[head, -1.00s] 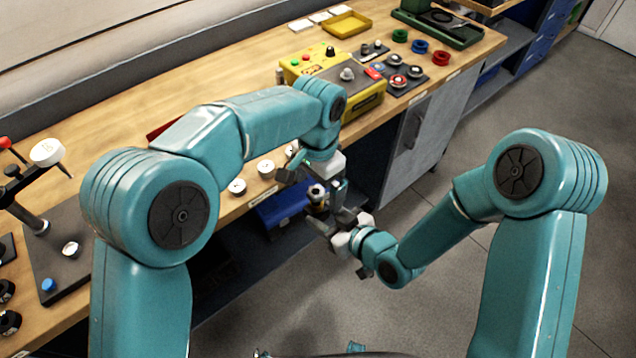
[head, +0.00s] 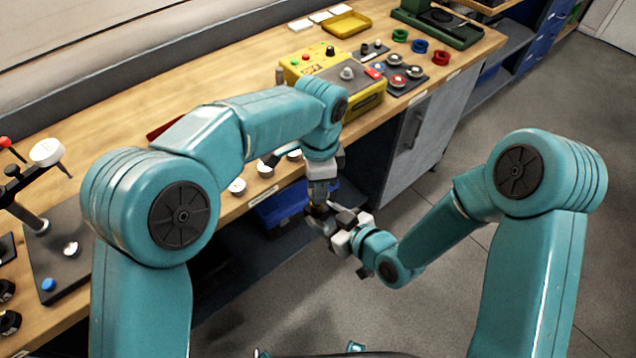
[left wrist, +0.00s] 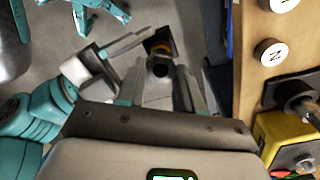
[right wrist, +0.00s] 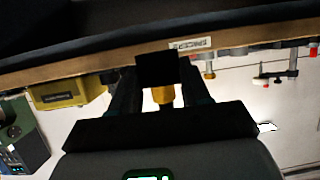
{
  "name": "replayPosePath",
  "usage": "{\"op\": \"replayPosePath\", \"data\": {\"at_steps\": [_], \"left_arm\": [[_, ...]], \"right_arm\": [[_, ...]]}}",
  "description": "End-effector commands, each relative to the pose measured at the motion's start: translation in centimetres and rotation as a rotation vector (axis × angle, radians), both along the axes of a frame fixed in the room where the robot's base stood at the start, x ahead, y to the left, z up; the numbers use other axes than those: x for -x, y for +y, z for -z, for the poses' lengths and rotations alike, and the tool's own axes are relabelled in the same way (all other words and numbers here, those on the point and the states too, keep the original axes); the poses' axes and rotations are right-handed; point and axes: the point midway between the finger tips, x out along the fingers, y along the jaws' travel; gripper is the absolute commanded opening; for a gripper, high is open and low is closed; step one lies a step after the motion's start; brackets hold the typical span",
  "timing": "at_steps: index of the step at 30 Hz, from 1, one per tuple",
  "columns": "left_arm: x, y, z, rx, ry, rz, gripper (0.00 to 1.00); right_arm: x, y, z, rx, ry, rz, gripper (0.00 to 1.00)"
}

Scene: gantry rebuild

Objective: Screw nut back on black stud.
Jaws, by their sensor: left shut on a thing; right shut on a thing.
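My right gripper (head: 333,222) is shut on a black block (right wrist: 157,69), held out in front of the bench. A brass collar (right wrist: 163,96) shows against the block; the collar also shows in the left wrist view (left wrist: 161,47). My left gripper (head: 319,196) points down just above the right one. Its fingers (left wrist: 160,90) close around a dark round piece (left wrist: 159,67), in line with the brass collar and block. I cannot tell whether this piece is the nut or the stud's end, or how far any thread is engaged. The fingers hide much of the joint.
The wooden bench (head: 222,208) runs along the left, with white discs (head: 237,186) near its front edge. A yellow control box (head: 335,75) stands farther back. A blue bin (head: 280,210) sits below the bench, close behind the grippers. The floor (head: 420,270) is clear.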

Motion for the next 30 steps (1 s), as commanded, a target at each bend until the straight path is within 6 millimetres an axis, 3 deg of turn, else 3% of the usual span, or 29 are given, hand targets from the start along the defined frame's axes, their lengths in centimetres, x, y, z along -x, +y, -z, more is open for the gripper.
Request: {"op": "replayPosePath", "data": {"at_steps": [21, 25, 30], "left_arm": [[-0.05, -0.23, 0.0, 0.029, -0.02, 1.332, 0.05], [-0.09, -0.23, 0.01, 0.031, -0.023, 1.482, 0.05], [-0.13, -0.24, 0.0, 0.031, -0.024, 1.522, 0.05]], "right_arm": [[0.09, 0.27, -0.18, 0.001, -0.009, -0.013, 0.0], [0.16, 0.32, -0.15, 0.001, -0.008, -0.014, 0.0], [0.23, 0.36, -0.13, 0.003, -0.007, -0.016, 0.0]]}}
